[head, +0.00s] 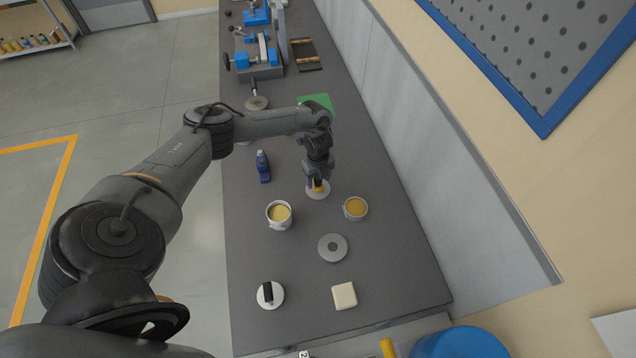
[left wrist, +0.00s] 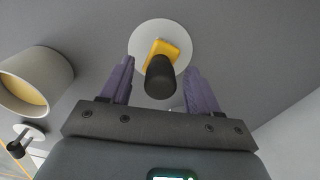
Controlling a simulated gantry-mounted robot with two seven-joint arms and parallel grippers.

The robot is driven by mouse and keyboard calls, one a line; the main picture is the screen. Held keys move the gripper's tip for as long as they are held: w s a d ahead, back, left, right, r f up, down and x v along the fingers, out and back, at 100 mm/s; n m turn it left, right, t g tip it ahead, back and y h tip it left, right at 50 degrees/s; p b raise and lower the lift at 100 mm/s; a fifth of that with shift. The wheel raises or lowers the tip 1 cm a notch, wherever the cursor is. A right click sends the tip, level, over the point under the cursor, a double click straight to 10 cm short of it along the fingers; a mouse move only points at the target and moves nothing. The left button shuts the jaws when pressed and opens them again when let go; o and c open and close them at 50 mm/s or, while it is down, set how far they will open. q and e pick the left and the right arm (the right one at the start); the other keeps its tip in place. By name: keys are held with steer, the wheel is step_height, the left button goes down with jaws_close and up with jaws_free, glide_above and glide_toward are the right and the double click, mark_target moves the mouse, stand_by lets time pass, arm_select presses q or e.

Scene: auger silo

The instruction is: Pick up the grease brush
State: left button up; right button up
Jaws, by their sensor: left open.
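A yellow piece with a black cylindrical handle, which looks like the grease brush (left wrist: 160,75), stands on a round white disc (left wrist: 143,40) in the left wrist view. In the head view the brush (head: 318,186) shows as a bit of yellow on the disc (head: 318,194), mostly covered by my arm. My left gripper (left wrist: 160,80) is open, its two purple fingers on either side of the handle with gaps showing. It points down over the disc in the head view (head: 317,182). My right gripper is not in view.
Two cups with yellowish contents (head: 279,214) (head: 355,208) stand close by on the dark bench (head: 305,330). A blue bottle (head: 263,166) is to the left. A grey disc (head: 332,247), a black-handled white disc (head: 270,294) and a cream block (head: 344,295) lie nearer. A wall bounds the right.

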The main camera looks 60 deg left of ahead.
arm_select(q)
steer(key=shift+f, duration=0.3)
steer(key=c, duration=1.1)
steer(key=shift+r, duration=0.15)
steer(key=shift+c, duration=0.2)
step_height(320, 180, up, 4)
steer(key=shift+a+f, duration=0.1)
steer(key=shift+f, duration=0.05)
steer(key=w+d+r, duration=0.1)
steer(key=d+r, duration=0.2)
steer(key=d, duration=0.2)
steer(key=w+d+r+p, duration=0.1)
steer(key=d+r, duration=0.3)
steer(key=d, duration=0.2)
steer(key=shift+d, duration=0.3)
